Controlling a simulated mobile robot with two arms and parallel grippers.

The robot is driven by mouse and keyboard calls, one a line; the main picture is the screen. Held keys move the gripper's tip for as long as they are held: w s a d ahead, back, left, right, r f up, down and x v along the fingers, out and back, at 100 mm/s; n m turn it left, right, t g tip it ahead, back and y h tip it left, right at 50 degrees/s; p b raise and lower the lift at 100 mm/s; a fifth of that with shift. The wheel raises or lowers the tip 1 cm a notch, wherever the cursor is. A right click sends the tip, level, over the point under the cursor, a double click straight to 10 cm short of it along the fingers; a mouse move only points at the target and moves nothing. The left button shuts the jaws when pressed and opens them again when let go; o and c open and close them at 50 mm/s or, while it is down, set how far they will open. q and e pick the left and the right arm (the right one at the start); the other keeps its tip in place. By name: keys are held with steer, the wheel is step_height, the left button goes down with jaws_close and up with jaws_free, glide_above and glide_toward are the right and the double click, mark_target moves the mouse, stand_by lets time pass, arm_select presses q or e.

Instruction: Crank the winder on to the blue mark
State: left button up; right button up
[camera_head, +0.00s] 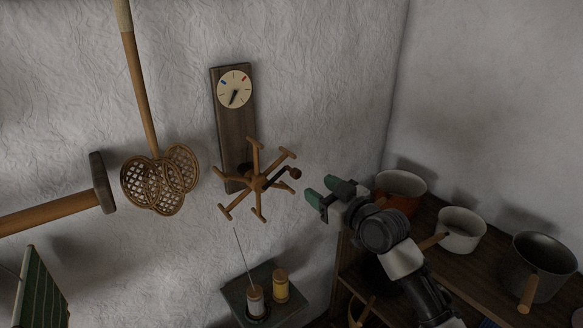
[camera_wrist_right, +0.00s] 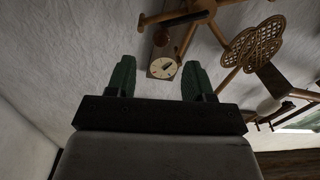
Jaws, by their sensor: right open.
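The wooden winder (camera_head: 257,183), with several pegged spokes, is mounted on a dark board (camera_head: 236,140) on the wall. Its crank ends in a brown knob (camera_head: 295,173) on the right side. Above it, a round white dial (camera_head: 235,90) has a blue mark at upper left and a red mark at upper right. Its black pointer points down and slightly left. My right gripper (camera_head: 319,191) is open and empty, just right of the knob and apart from it. In the right wrist view the winder (camera_wrist_right: 190,15) shows beyond the green fingers (camera_wrist_right: 157,68). My left gripper is out of view.
Below the winder is a small shelf (camera_head: 236,298) with spools of white (camera_head: 256,301) and yellow thread (camera_head: 281,286). At left hang a wicker beater (camera_head: 160,181) and a mallet (camera_head: 102,182). At right, several pots stand on a wooden shelf (camera_head: 425,222) near my right arm.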

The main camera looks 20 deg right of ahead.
mark_target(299, 175)
steer(key=p+x, duration=0.2)
steer(key=x, duration=0.6)
steer(key=shift+w+a, duration=0.15)
steer(key=shift+w, duration=0.15)
steer(key=shift+w+a, duration=0.25)
steer(key=shift+w, duration=0.05)
steer(key=shift+d, duration=0.1)
steer(key=shift+c, duration=1)
jaws_close()
